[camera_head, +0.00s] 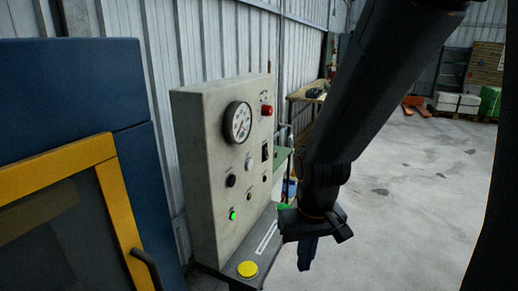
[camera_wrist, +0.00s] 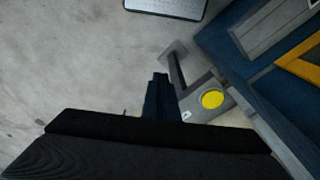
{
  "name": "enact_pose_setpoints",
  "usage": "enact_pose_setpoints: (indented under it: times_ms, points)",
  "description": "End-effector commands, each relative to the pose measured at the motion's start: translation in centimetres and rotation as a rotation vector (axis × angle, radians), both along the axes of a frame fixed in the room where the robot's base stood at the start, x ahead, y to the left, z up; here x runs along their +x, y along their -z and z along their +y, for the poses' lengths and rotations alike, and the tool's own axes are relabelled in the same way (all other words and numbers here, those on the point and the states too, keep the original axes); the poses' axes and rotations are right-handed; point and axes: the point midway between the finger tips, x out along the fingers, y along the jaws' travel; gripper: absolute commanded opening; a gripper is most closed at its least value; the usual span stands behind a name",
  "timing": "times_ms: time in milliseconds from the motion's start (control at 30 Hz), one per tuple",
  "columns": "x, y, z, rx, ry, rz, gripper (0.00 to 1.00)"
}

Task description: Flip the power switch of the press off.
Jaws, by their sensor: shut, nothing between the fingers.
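The grey control panel (camera_head: 205,160) of the press stands left of centre in the head view. A dark switch (camera_head: 265,152) on its right side looks like the power switch; its position is too small to read. A green lamp (camera_head: 233,214) glows low on the panel. My gripper (camera_head: 307,262) points down, shut and empty, to the right of the panel and apart from it, lower than the switch. In the wrist view my shut fingers (camera_wrist: 159,82) show beside the ledge with the yellow button (camera_wrist: 212,99); the switch is not discernible there.
The panel also carries a round gauge (camera_head: 238,122), a red button (camera_head: 267,110) and dark knobs. A yellow button (camera_head: 247,269) sits on the ledge below. A blue machine with a yellow-framed door (camera_head: 110,190) stands left. Open concrete floor (camera_head: 415,190) lies to the right.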

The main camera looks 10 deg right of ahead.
Motion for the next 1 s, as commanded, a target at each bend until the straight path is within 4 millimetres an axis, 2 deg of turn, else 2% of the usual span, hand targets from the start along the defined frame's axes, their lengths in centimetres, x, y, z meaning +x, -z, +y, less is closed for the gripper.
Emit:
enact_pose_setpoints:
  times_ms: [267, 367, 467, 600, 700, 733, 833, 900, 1000]
  points:
    - [0.0, -0.1, 0.0, 0.0, 0.001, -0.001, 0.0]
    - [1.6, -1.6, -0.2, 0.018, 0.045, -0.036, 0.0]
    - [5.6, -6.1, -0.6, 0.074, 0.163, -0.125, 0.0]
    - [11.7, -14.9, -1.9, 0.19, 0.346, -0.282, 0.0]
    - [14.5, -20.4, -2.8, 0.263, 0.433, -0.371, 0.0]
    - [15.1, -21.7, -3.0, 0.281, 0.452, -0.391, 0.0]
    - [16.3, -24.5, -3.4, 0.322, 0.49, -0.434, 0.0]
    - [16.6, -25.3, -3.5, 0.333, 0.501, -0.446, 0.0]
    - [16.6, -25.4, -3.5, 0.336, 0.503, -0.447, 0.0]
